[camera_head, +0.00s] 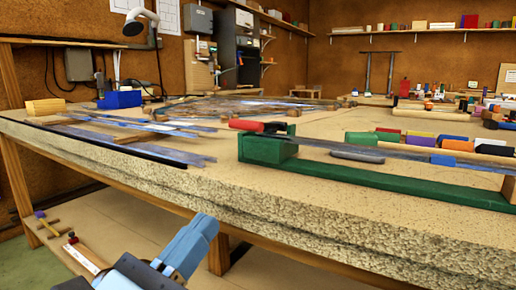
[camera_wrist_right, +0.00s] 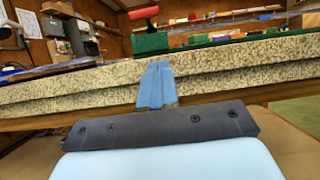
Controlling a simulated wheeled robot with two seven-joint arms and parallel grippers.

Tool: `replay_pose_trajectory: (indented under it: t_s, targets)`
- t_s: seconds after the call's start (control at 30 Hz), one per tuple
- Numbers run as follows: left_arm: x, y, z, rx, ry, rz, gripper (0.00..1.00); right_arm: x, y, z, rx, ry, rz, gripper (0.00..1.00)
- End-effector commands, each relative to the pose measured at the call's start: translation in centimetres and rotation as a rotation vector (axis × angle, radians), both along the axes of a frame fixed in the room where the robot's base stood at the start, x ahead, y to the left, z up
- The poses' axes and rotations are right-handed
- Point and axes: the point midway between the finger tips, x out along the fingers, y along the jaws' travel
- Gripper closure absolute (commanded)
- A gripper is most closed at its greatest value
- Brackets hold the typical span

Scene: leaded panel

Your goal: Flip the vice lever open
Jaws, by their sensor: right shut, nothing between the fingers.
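The vice lever (camera_head: 245,125) has a red grip and lies roughly level above the green vice block (camera_head: 262,148) at the left end of a long green base. In the right wrist view the red lever (camera_wrist_right: 144,12) shows at the top, slanting above the green block (camera_wrist_right: 150,42). My right gripper (camera_head: 205,228) is in front of the bench edge, below and to the left of the vice in the head view, apart from it. Its light blue fingers (camera_wrist_right: 157,68) are together and empty. My left gripper is in neither view.
The workbench (camera_head: 330,215) has a thick, rough front edge between my right gripper and the vice. Grey lead strips (camera_head: 140,130) lie left of the vice. Several coloured blocks (camera_head: 420,138) stand behind the green base (camera_head: 400,185). A lower shelf (camera_head: 130,220) is beneath.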

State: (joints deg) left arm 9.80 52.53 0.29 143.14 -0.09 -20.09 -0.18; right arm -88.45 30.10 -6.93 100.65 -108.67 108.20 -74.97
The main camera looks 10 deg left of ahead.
Motion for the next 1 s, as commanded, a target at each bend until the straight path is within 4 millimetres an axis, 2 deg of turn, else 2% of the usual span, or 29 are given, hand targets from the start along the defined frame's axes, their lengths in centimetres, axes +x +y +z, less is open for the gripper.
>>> replay_pose_trajectory:
  t_s: [0.23, 0.37, 0.47, 0.83, 1.0]
  targets:
    - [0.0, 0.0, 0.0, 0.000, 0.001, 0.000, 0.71, 0.1, 0.0, 0.0, 0.002, 0.002, 0.000, 1.00]
    - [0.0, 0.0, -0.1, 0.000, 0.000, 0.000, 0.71, 0.9, -0.3, 0.3, 0.004, 0.002, -0.001, 1.00]
    - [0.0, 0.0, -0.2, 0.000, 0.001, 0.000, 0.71, 2.1, -0.8, 0.9, 0.004, 0.002, -0.002, 1.00]
    - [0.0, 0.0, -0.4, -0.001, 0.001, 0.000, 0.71, 8.8, -3.3, 4.0, 0.004, 0.002, -0.003, 1.00]
    - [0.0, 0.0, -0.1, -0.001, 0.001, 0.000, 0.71, 9.6, -3.5, 6.5, 0.005, 0.001, 0.001, 1.00]
